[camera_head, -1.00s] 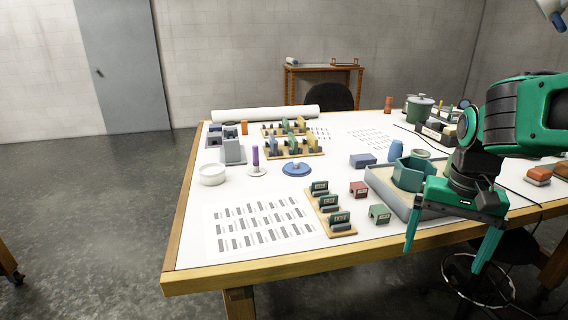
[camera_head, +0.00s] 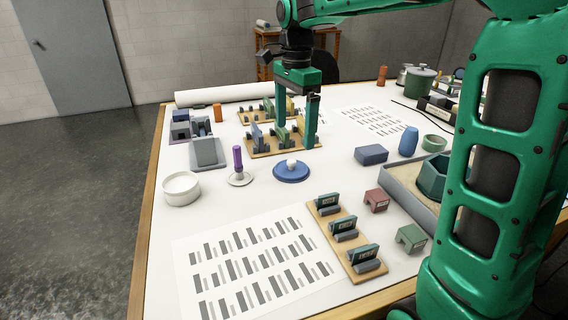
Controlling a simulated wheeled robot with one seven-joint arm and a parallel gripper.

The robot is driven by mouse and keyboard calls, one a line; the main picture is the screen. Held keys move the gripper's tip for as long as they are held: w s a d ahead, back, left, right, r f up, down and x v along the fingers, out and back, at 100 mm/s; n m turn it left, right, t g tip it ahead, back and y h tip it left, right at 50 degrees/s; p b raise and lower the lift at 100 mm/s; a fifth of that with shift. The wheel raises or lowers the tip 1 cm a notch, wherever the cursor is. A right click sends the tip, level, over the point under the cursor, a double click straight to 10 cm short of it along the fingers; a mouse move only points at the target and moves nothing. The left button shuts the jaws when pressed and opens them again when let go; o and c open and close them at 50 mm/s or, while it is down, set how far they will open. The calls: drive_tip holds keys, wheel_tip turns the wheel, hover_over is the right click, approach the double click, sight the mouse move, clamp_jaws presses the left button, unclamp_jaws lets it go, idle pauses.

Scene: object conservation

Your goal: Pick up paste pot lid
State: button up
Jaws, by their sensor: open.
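My gripper (camera_head: 298,132) is open, points downward and appears above and behind the lid in the picture.
A purple-handled tool (camera_head: 238,164) stands close to the lid's left. A wooden rack with upright pieces (camera_head: 285,147) lies behind it. A blue block (camera_head: 371,155) is to the right, and a board with green-topped stands (camera_head: 346,238) is in front. My arm hides much of the right side.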

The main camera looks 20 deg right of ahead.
sight(291, 160)
drive_tip(key=f, duration=1)
drive_tip(key=shift+w+a+f, duration=0.15)
drive_tip(key=shift+a, duration=0.2)
drive_tip(key=shift+c, duration=0.2)
drive_tip(key=c, duration=1.1)
